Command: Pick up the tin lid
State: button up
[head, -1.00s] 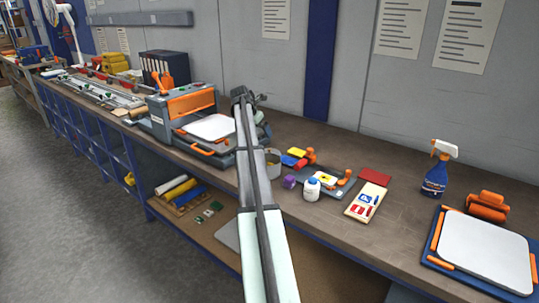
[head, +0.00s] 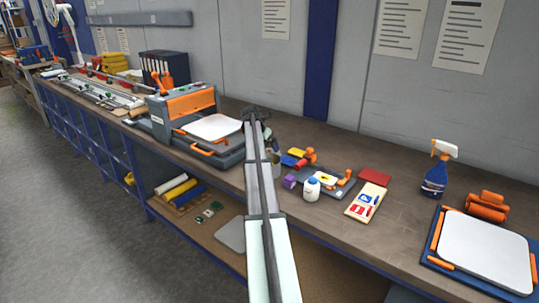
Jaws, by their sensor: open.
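I cannot make out a tin lid for certain. A grey tin (head: 276,166) stands on the bench just right of my arm, partly hidden by it. My gripper (head: 256,114) is at the far end of the arm, over the bench between the orange-and-grey machine and the tin. It is small, and its fingers are mostly hidden behind the arm. It is open, and I see nothing held in it.
A white bottle (head: 312,189), purple block (head: 290,181), sign card (head: 366,202) and red pad (head: 375,177) lie right of the tin. The machine (head: 185,115) stands left. A spray bottle (head: 436,175) and white board (head: 484,250) are far right. Bare bench lies between.

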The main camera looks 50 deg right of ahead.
jog(key=x, duration=0.3)
jog(key=shift+f, duration=0.1)
jog(key=shift+c, duration=0.3)
jog(key=c, duration=1.3)
jog(key=shift+f, duration=0.1)
